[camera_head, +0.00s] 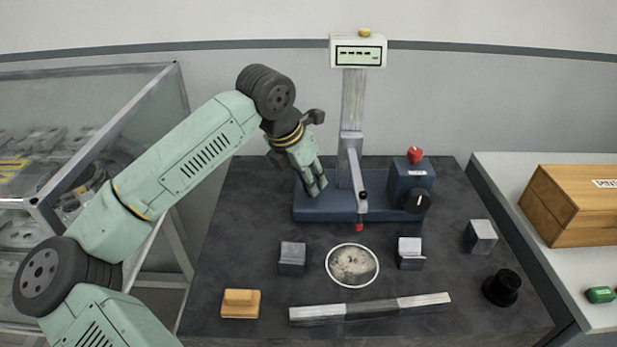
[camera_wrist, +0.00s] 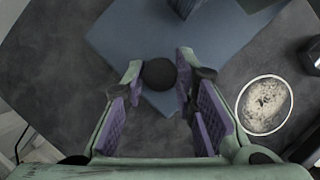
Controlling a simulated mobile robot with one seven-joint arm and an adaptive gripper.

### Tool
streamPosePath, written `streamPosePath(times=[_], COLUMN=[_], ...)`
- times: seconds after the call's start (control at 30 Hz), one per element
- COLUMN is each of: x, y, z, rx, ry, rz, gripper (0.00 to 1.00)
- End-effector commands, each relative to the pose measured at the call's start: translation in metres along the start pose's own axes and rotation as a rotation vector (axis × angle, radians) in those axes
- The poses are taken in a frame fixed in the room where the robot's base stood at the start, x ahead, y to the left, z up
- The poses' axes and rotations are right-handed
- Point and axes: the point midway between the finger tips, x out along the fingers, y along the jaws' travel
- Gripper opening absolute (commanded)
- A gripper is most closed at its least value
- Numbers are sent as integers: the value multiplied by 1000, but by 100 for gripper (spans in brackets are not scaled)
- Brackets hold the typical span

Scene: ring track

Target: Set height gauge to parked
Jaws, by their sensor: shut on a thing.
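The height gauge has a dark blue base (camera_head: 340,209), a grey column (camera_head: 352,100) and a white display head (camera_head: 358,51) showing dashes. A silver slide arm (camera_head: 355,170) reaches forward from the column and ends in a red tip low over the front of the base. A red knob (camera_head: 415,155) and a black dial (camera_head: 417,201) sit on the block at the base's right. My gripper (camera_head: 317,186) is at the base's left end, pointing down. In the wrist view its fingers are shut on a round black knob (camera_wrist: 159,74), which the gripper hides in the head view.
A round white-rimmed plate (camera_head: 352,266), grey blocks (camera_head: 292,258), a long bar (camera_head: 370,308), a yellow block (camera_head: 240,303) and a black knob-shaped piece (camera_head: 502,288) stand on the dark bench. A glass case (camera_head: 90,130) is at left, a wooden box (camera_head: 575,205) at right.

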Motion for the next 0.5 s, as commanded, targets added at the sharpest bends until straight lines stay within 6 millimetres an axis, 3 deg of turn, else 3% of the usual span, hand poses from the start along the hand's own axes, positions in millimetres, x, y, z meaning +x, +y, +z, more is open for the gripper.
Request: streamPosePath(times=[0.23, 0.5], x=[0, 0], y=[0, 0], z=[0, 0], rx=[1, 1], ry=[0, 0], rz=[-1, -1], gripper=[0, 0])
